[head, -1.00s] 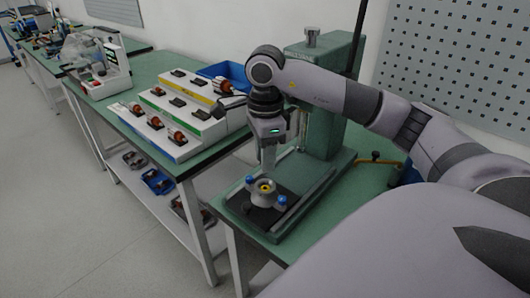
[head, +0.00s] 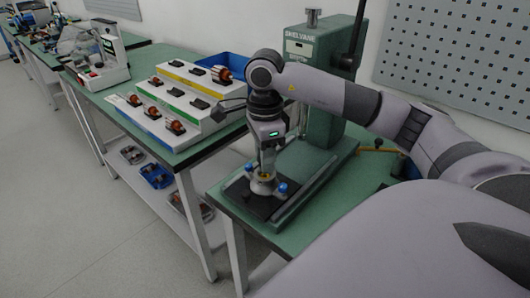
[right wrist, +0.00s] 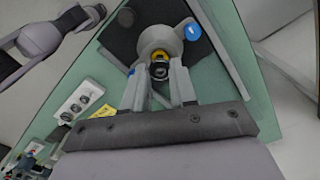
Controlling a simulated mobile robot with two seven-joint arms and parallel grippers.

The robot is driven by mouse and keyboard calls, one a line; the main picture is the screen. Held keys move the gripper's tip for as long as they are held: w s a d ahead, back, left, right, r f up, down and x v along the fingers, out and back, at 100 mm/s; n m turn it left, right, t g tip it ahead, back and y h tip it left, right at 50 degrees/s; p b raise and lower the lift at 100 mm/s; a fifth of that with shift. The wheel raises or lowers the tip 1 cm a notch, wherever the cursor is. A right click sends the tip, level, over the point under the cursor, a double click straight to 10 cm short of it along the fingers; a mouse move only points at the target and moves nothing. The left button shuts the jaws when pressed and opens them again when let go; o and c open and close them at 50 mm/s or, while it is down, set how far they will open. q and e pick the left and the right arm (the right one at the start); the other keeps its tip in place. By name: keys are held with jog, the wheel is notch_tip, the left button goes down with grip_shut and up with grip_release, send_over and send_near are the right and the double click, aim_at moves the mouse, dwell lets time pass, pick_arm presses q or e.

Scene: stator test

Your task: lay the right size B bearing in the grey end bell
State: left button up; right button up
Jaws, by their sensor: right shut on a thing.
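The grey end bell (head: 262,187) sits on the dark plate of the green press, and it also shows in the right wrist view (right wrist: 156,38). A yellow ring (right wrist: 160,54) shows in its opening. My right gripper (head: 266,168) points down just over the end bell. In the right wrist view its fingers (right wrist: 161,76) are shut on a small dark ring with a pale centre, the bearing (right wrist: 160,69). The bearing is at the opening; I cannot tell whether it touches the seat. Its size mark is not readable.
Blue knobs (head: 281,188) stand beside the end bell. The press column (head: 322,110) rises close behind my right gripper. A stepped white rack (head: 190,98) with rotors and dark parts stands on the table to the left, near a blue bin (head: 222,66).

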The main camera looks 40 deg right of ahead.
jog(key=shift+f+b, duration=0.3)
jog(key=shift+f, duration=0.3)
jog(key=shift+f, duration=0.25)
jog(key=o, duration=0.8)
jog(key=shift+c, duration=0.2)
notch_tip(320, 180, up, 7)
dwell(0.7)
